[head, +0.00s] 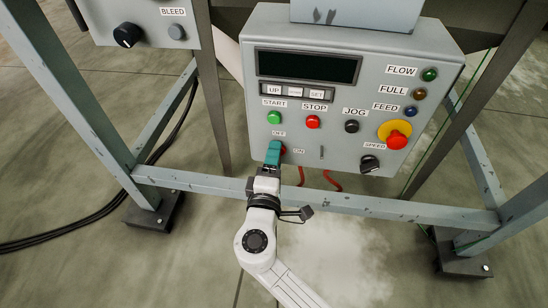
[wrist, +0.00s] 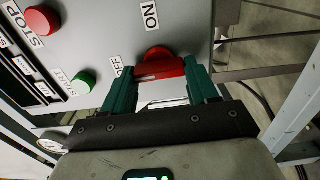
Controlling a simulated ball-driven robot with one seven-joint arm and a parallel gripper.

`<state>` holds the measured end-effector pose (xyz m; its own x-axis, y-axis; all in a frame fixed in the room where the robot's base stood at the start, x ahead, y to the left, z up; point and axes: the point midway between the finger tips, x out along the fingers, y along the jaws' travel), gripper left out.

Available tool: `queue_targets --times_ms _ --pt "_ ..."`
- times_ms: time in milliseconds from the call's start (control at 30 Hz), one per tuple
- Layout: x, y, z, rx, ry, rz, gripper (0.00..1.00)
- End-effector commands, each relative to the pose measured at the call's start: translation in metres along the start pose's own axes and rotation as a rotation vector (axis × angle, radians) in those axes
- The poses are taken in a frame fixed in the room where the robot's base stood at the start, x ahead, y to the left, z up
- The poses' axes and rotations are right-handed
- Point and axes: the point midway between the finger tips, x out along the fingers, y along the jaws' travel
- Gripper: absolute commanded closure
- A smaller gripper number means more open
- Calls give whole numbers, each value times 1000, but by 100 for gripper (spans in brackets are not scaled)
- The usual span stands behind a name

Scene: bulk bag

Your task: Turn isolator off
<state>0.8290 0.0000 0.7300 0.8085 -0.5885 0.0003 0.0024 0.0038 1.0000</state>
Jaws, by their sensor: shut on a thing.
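The isolator is a red rotary knob (wrist: 160,63) on the lower part of the grey control panel (head: 340,75). In the wrist view its bar lies crosswise between the two teal fingers of my gripper (wrist: 162,88), which are shut on it. The ON label (wrist: 149,16) is above the knob and the OFF label (wrist: 117,67) is to its left. A pale mark shows on the bar, but I cannot tell surely which label it points at. In the head view my gripper (head: 273,153) hides most of the knob.
The green START button (head: 274,118) and red STOP button (head: 312,122) are just above my gripper. The red emergency stop (head: 396,140) and SPEED knob (head: 370,164) are to the right. A frame beam (head: 400,207) crosses below the panel. Red cables hang under it.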

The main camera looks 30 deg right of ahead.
Motion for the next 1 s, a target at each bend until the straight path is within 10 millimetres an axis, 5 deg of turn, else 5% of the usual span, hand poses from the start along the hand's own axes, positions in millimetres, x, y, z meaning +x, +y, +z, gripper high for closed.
queue_targets --times_ms 467,500,733,1000 --pt "-1 -1 -2 -14 5 -2 72" --pt "-1 -1 -2 -14 5 -2 38" --pt "0 -1 -1 -12 3 -1 16" --pt "-2 0 0 -11 2 -1 16"
